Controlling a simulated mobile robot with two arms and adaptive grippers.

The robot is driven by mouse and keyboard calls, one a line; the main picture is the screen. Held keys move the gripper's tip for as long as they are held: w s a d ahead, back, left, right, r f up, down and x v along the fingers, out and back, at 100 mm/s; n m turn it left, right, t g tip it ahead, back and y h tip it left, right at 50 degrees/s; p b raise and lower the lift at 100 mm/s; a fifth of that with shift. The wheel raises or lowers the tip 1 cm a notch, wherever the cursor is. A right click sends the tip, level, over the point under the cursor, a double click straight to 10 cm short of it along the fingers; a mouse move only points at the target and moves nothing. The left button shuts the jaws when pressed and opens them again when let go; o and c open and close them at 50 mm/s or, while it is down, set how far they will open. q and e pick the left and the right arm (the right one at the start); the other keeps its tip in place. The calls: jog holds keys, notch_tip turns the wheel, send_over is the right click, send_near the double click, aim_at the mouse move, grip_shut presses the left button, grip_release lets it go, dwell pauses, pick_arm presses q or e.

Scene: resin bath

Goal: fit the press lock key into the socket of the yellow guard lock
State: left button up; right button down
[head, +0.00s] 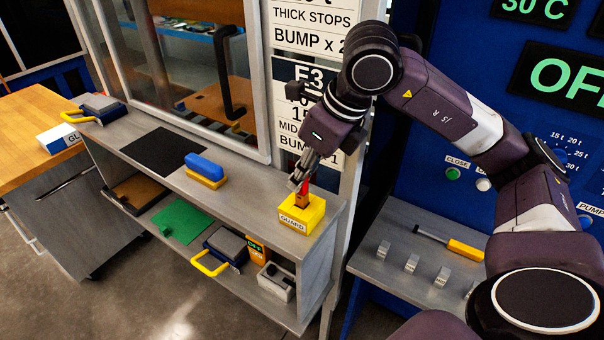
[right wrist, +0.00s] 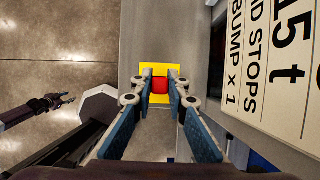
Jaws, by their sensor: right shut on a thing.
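The yellow guard lock (head: 290,222) is a block labelled GUARD at the right end of the grey bench top, with a dark brownish area on its upper part. My right gripper (head: 302,184) is right above it, pointing down, shut on the red press lock key (head: 306,187). In the right wrist view the red key (right wrist: 159,86) sits between the fingertips (right wrist: 160,84), with the yellow lock (right wrist: 147,72) directly behind it. Whether the key's lower end is inside the socket is hidden. My left gripper (right wrist: 62,100) shows small at the left of the right wrist view.
A blue and yellow block (head: 205,168) and a black mat (head: 152,152) lie on the bench top. The shelf below holds a green sheet (head: 182,220) and a yellow-handled item (head: 212,262). A sign panel (head: 300,95) stands close behind the lock.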

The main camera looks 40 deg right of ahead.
jog(key=shift+f+b, duration=1)
jog(key=shift+f, duration=0.1)
jog(key=c, duration=1.8)
grip_release()
jog(key=shift+r, duration=0.1)
jog(key=v, duration=1.2)
notch_tip(320, 180, up, 12)
jog(key=p, duration=1.2)
